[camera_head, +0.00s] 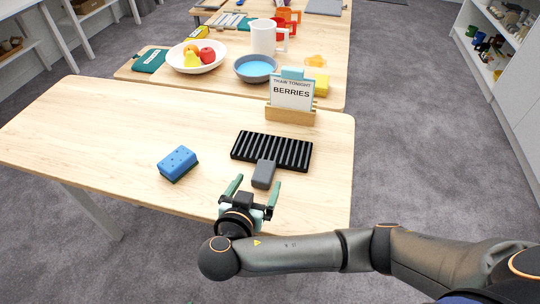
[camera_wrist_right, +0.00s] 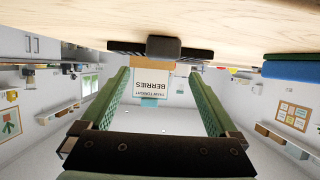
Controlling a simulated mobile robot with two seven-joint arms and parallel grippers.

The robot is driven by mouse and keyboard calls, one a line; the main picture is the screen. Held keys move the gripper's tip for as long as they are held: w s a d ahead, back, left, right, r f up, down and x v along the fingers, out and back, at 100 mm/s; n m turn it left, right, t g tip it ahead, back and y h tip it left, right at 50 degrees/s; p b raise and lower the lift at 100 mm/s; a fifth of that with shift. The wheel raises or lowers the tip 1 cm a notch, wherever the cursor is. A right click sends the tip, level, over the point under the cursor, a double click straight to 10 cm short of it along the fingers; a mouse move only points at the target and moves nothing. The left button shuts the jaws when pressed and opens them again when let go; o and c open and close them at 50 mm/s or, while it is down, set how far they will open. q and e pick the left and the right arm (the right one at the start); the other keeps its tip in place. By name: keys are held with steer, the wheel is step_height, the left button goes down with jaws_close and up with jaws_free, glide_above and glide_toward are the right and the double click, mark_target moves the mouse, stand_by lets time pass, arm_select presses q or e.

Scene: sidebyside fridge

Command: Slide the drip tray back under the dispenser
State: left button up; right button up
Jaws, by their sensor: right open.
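The drip tray (camera_head: 290,153) is a black slatted tray lying flat on the near wooden table. A grey block-like handle (camera_head: 263,174) sticks out from its near edge. In the right wrist view, which is upside down, the tray (camera_wrist_right: 126,46) and its grey handle (camera_wrist_right: 163,48) lie beyond my fingers. My right gripper (camera_head: 257,183) is open and empty at the table's near edge, its green fingers pointing toward the handle. The fingers also show spread in the wrist view (camera_wrist_right: 160,72). I see no dispenser. My left gripper is out of view.
A "BERRIES" card (camera_head: 292,93) stands in a wooden holder (camera_head: 290,115) behind the tray. A blue sponge (camera_head: 177,163) lies left of the tray. The far table (camera_head: 215,82) holds a fruit bowl (camera_head: 197,57), a blue bowl (camera_head: 255,69) and a white pitcher (camera_head: 263,37).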

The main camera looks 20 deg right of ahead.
mark_target(261, 178)
steer(key=x, duration=0.3)
steer(key=f+x, duration=0.1)
steer(key=x, duration=0.3)
steer(key=shift+a, duration=0.15)
steer(key=shift+c, duration=0.2)
jaws_close()
stand_by(0.5)
